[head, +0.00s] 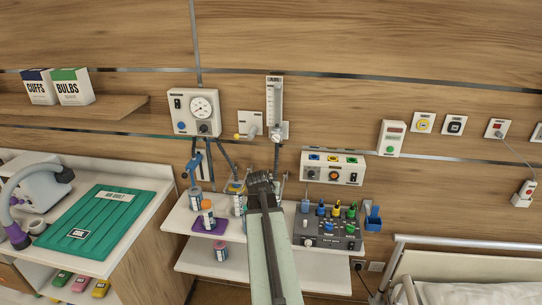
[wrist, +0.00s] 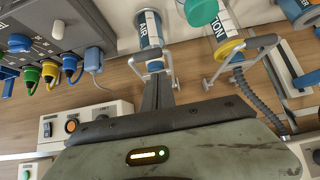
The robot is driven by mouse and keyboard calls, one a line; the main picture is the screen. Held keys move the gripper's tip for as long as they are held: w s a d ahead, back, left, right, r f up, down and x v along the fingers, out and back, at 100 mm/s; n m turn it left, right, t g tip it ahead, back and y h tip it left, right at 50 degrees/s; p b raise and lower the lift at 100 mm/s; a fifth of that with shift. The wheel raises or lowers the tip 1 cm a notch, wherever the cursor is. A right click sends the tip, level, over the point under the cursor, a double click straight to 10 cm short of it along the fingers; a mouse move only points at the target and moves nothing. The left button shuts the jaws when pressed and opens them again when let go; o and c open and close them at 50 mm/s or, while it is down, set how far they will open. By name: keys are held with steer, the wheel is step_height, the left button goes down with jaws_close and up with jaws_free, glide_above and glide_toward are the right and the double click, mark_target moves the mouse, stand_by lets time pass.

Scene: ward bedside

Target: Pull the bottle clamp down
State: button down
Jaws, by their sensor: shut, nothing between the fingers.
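My gripper (head: 262,180) is dark, shut and empty, raised in front of the wall over the bedside shelf. In the wrist view its narrow shut fingers (wrist: 157,88) point at a bottle labelled AIR (wrist: 149,30). A pale metal bracket (wrist: 156,66) is at that bottle's near end, close to the fingertips. I cannot tell if they touch. Beside it, a bottle with a yellow collar (wrist: 229,48) sits by a grey metal frame (wrist: 240,62); it also shows left of my gripper in the head view (head: 238,203). I cannot tell which bracket is the bottle clamp. My arm hides part of this area.
A grey box with coloured plugs (head: 327,231) stands right of my arm; its plugs and cables are close in the wrist view (wrist: 48,70). A wall box with knobs (head: 332,168) is above it. Small bottles (head: 208,213) stand on the white shelf (head: 174,222). Hoses hang nearby.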

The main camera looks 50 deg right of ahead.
steer(key=shift+s+a+f+b, duration=0.2)
steer(key=shift+a+f+b, duration=0.05)
steer(key=shift+f+b, duration=0.55)
steer(key=shift+s+a+f+b, duration=0.15)
steer(key=shift+a+f+b, duration=0.1)
steer(key=shift+f+b, duration=0.45)
steer(key=shift+s+a+f+b, duration=0.2)
steer(key=shift+a+f+b, duration=0.05)
steer(key=shift+f+b, duration=0.55)
